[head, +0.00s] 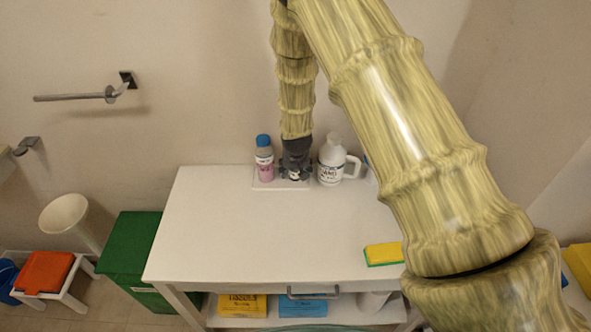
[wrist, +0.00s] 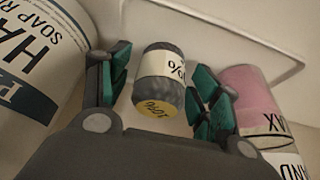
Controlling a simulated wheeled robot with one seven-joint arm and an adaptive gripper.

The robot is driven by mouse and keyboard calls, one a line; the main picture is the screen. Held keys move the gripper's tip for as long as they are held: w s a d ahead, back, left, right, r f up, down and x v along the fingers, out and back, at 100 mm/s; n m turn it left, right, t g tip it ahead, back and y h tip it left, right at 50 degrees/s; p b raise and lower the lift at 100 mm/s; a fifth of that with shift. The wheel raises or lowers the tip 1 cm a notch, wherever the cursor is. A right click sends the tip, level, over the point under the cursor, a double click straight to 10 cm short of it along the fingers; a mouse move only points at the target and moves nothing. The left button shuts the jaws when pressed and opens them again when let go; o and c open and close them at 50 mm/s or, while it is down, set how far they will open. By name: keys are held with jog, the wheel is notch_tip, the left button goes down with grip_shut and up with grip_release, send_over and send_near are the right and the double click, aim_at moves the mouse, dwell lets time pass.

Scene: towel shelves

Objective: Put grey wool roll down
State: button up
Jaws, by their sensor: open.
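The grey wool roll (wrist: 152,92) shows in the wrist view as a short dark grey cylinder with a white label and a yellow end marked 10%. It stands at the white tray (wrist: 236,32) between the teal-padded fingers of my gripper (wrist: 162,76). The fingers are open, with a visible gap on both sides of the roll. In the head view my gripper (head: 296,165) points down at the back of the white table (head: 240,225), above the small tray. The gripper mostly hides the roll there.
A pink bottle with a blue cap (head: 264,160) stands close left of my gripper, and a white soap jug (head: 332,162) close right. A yellow and green sponge (head: 383,254) lies near the table's front right. The table's left and middle are clear. A green bin (head: 130,255) stands left.

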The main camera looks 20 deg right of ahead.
jog(key=b+v, duration=0.3)
jog(key=v, duration=0.9)
dwell(0.5)
jog(key=shift+s, duration=0.15)
